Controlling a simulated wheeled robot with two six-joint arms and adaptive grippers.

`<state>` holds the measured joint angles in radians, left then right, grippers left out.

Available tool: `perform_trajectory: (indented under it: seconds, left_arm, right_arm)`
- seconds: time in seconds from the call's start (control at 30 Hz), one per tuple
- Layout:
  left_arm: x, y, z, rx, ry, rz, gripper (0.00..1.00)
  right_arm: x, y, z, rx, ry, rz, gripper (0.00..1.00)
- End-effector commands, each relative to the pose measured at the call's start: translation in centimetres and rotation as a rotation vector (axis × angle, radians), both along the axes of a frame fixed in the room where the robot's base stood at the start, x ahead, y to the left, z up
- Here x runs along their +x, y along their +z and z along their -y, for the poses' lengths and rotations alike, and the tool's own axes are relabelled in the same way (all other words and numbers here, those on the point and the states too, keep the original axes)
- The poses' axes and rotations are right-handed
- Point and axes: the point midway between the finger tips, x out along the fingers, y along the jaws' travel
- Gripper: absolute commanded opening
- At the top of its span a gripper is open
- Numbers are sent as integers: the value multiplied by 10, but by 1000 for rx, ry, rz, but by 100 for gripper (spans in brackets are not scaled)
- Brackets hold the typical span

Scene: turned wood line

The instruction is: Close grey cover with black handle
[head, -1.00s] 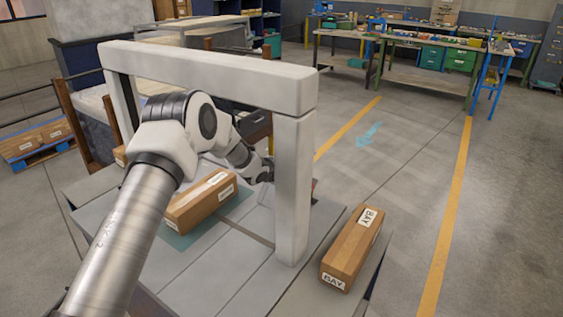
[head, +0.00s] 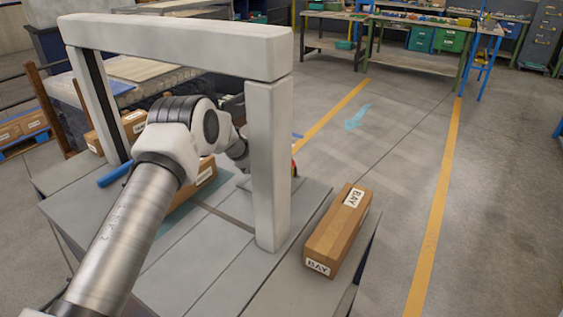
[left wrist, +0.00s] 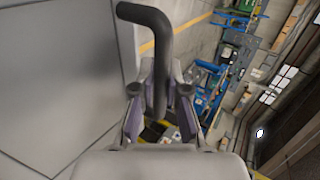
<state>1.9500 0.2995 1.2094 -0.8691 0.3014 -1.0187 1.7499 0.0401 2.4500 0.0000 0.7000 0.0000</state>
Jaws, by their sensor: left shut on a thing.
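My left gripper (left wrist: 160,92) is shut on the black handle (left wrist: 157,40), a bent dark bar that stands up between the fingers in the left wrist view. A large grey panel (left wrist: 60,80) with thin seams fills the left of that view; I cannot tell whether it is the grey cover or the bench top. In the head view my left arm reaches under the pale frame, and its wrist goes behind the frame's right post (head: 270,165). The handle and fingertips are hidden there. My right gripper is not in view.
The pale frame's top beam (head: 180,43) spans above my left arm. Another wooden block (head: 207,172) is partly behind my arm. A blue bar (head: 115,174) lies at the left.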

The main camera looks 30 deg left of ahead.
Motion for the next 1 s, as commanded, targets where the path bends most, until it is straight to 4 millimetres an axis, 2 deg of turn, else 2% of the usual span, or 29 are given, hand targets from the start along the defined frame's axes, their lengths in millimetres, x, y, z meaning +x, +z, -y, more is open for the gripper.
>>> perform_trajectory:
  seconds: [0.1, 0.57, 0.6, 0.67, 1.0]
  left_arm:
    - [-1, -8, 1, 3, -3, -8, 0]
    - [-2, -12, 1, 2, -2, -14, 0]
    - [-2, -12, 1, 2, -2, -14, 20]
    - [-2, -12, 1, 1, -1, -14, 39]
    - [-1, -9, 0, 1, -1, -8, 39]
  right_arm:
    - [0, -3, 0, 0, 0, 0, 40]
    - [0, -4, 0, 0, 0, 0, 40]
    - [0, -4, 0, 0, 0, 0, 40]
    - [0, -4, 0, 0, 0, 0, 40]
    - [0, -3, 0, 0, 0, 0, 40]
